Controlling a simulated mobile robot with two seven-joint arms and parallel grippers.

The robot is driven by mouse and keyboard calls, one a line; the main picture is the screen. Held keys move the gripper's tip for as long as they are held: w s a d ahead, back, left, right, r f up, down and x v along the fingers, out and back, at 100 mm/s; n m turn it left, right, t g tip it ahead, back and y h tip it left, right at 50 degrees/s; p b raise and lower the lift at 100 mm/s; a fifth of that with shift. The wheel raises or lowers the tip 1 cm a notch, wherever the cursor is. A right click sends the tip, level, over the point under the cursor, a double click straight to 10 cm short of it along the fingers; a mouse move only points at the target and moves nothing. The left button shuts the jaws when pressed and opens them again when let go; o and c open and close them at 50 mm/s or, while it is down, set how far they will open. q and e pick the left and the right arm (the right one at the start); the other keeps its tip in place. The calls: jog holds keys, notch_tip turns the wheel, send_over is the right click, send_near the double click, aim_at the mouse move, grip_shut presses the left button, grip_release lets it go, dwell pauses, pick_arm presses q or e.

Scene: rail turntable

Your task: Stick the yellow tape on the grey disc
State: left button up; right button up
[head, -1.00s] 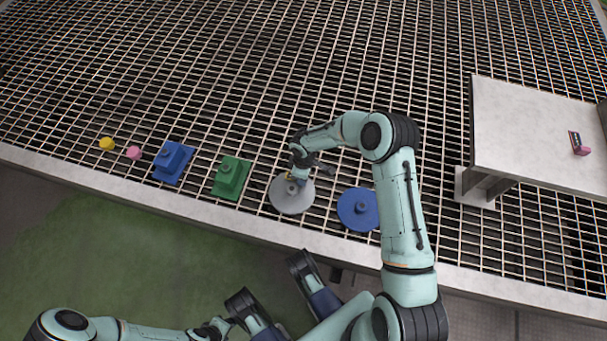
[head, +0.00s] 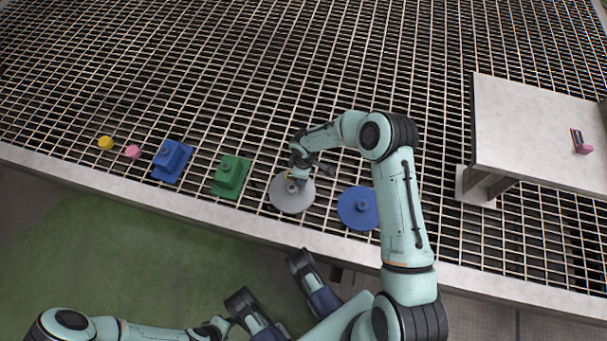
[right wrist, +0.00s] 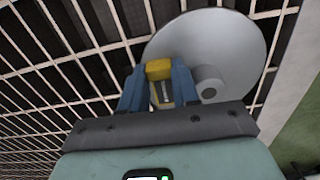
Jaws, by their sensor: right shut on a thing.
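The grey disc (head: 292,198) lies flat on the grating, with a round grey knob at its middle; it also shows in the right wrist view (right wrist: 232,50). My right gripper (head: 290,178) is over the far left part of the disc. In the right wrist view its blue fingers (right wrist: 160,80) are shut on the yellow tape (right wrist: 159,69), beside the knob. The tape looks at or just above the disc's surface; I cannot tell whether it touches.
A blue disc (head: 357,208) lies right of the grey one. A green block (head: 230,176), a blue block (head: 172,160), a pink piece (head: 132,152) and a yellow piece (head: 106,143) stand to the left. A raised grey table (head: 530,130) at the right holds a small pink-and-dark item (head: 580,143).

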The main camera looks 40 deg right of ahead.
pick_arm(q)
jog(key=shift+f, duration=0.1)
pick_arm(e)
jog(key=shift+f, duration=0.1)
dwell(0.4)
jog(key=o, duration=1.1)
pick_arm(q)
jog(key=w+r+t+p, duration=0.2)
jog(key=w+r+p, duration=0.1)
jog(key=w+r, duration=0.2)
jog(key=shift+w+d+r+p, duration=0.3)
jog(key=shift+w+d+p, duration=0.1)
jog(key=shift+w, duration=0.05)
pick_arm(e)
notch_tip(320, 180, up, 13)
jog(key=shift+r, duration=0.2)
